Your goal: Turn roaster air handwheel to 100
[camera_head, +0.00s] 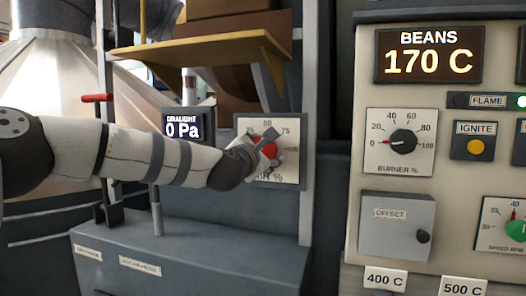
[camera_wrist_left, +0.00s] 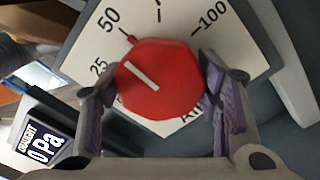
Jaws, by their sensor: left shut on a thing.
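The red roaster air handwheel (camera_wrist_left: 158,80) sits on a white dial plate (camera_head: 290,125) marked in % in the head view. In the left wrist view the dial shows 25, 50 and 100. The small red pointer at the handwheel's edge stands close to the 50 mark, and a white line on its face slants to the upper left. My left gripper (camera_head: 264,150) is at the handwheel, with its fingers (camera_wrist_left: 160,95) on either side of the rim, shut on it. In the head view the gripper covers part of the handwheel and the dial's lower left. My right gripper is out of view.
A draught display (camera_head: 183,130) reading 0 Pa is left of the dial, behind my left arm. A yellow shelf (camera_head: 200,50) juts out above. At right, a control panel has a burner dial (camera_head: 402,140) and a beans display (camera_head: 428,54) reading 170 C.

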